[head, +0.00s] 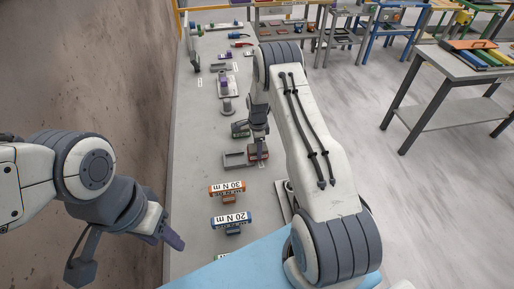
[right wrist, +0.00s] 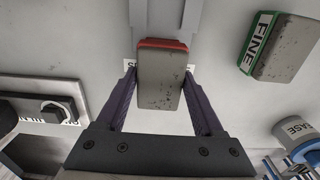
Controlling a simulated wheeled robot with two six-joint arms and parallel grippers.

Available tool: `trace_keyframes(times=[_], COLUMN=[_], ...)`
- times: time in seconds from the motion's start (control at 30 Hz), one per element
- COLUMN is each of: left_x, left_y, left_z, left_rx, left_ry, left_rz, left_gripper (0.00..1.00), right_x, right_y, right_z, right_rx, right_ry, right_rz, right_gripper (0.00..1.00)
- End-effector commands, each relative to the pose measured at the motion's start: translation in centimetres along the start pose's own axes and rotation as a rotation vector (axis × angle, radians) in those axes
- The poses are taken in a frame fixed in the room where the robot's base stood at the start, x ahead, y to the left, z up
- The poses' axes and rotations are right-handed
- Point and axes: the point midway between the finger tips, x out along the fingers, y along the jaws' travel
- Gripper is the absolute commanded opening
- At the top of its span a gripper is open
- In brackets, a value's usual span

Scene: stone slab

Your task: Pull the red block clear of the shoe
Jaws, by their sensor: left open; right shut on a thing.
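The red block (right wrist: 160,80) has a worn grey face and a red edge; it sits between the purple fingers of my right gripper (right wrist: 160,100), which is shut on it. In the head view the red block (head: 258,151) shows below my right gripper (head: 260,136). The shoe is a grey channel (head: 234,160) just left of the block. In the right wrist view the shoe's walls (right wrist: 190,14) rise beyond the block's red edge; I cannot tell whether they touch. My left gripper (head: 173,236) is open and empty at the lower left, far from the block.
A green block marked FINE (right wrist: 280,47) lies beside the shoe, and a grease can (right wrist: 298,135) stands at right. Orange 30 N m (head: 227,190) and blue 20 N m (head: 231,220) pieces lie nearer. A wall borders the slab's left; a label is partly hidden under the block.

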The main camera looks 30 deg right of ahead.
Motion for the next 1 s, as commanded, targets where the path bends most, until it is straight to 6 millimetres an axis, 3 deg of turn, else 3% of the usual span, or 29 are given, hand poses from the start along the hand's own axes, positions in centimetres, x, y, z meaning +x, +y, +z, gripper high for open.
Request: trace_keyframes(times=[0.63,1.0], left_x=[-1.3,-1.3], left_y=[0.1,0.1], left_z=[-0.1,-0.1], left_rx=[0.0,0.0], left_ry=[0.0,0.0], left_rz=[0.0,0.0], left_gripper=[0.5,0.5], right_x=[-2.9,-3.0], right_y=[-0.1,0.0], right_z=[-2.7,-3.0], right_rx=[0.001,0.0], right_ry=[0.0,0.0], right_rz=[-0.002,-0.001], right_gripper=[0.0,0.0])
